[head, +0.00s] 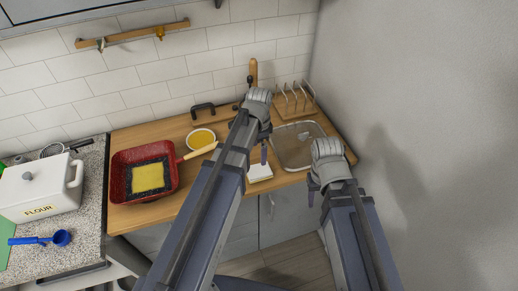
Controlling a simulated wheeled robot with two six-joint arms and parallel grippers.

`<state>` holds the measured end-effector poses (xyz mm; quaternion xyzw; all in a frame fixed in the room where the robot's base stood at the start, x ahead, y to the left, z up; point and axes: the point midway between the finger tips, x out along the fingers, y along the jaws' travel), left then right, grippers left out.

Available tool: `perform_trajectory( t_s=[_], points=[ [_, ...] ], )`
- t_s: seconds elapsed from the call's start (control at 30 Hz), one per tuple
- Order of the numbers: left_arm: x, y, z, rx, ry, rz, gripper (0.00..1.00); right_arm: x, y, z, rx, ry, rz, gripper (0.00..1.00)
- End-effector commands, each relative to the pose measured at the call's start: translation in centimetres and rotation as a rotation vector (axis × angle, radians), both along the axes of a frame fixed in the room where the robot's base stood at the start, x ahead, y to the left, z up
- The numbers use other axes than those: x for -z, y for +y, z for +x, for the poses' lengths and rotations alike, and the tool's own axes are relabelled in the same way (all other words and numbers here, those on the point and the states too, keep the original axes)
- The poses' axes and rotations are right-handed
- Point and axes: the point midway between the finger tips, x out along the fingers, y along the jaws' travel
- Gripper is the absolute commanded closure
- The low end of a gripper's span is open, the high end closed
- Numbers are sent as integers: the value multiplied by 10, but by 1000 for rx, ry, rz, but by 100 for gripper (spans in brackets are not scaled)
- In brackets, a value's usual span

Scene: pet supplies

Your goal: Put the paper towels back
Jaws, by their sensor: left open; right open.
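No paper towel roll can be made out in the head view. A small flat white item (259,172) lies at the counter's front edge, partly hidden by my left arm; I cannot tell whether it is paper towels. My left gripper (264,152) is open above the counter, with one finger pointing down behind the white item. My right gripper (312,190) is open and empty near the counter's front edge, right of the white item. Parts of both grippers are hidden by their wrists.
A clear tray (297,150) lies between my grippers, with a slotted rack (293,102) behind it. A red pan (126,190), a yellow-filled bowl (200,138), a flour box (38,192) and a blue scoop (62,238) stand left. A grey wall (420,80) bounds the right.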

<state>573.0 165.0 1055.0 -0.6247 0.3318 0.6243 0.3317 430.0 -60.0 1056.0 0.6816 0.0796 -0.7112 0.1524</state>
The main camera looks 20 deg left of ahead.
Motion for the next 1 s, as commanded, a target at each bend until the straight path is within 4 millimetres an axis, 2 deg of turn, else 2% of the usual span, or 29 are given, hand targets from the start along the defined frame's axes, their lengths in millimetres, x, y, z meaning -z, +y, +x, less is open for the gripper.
perform_trajectory(
  t_s=[0.13,0.23,0.43,0.5,0.63,0.77,1.0],
  points=[
    [-2,-1,-1,-3,1,1,0,-2,0,0,1,0,0,50],
    [-1,-15,-16,-50,5,7,0,-2,0,0,1,0,0,50],
    [-2,-67,-81,-315,12,56,0,-2,0,0,1,0,0,50],
    [-2,-80,-102,-412,9,74,0,-2,0,0,1,0,0,50],
    [-3,-97,-130,-553,-2,99,0,-2,0,0,1,0,0,50],
    [-3,-104,-143,-629,-10,112,0,-2,0,0,1,0,0,50],
    [-3,-105,-143,-649,-11,114,0,-2,0,0,0,0,0,50]
  ],
)
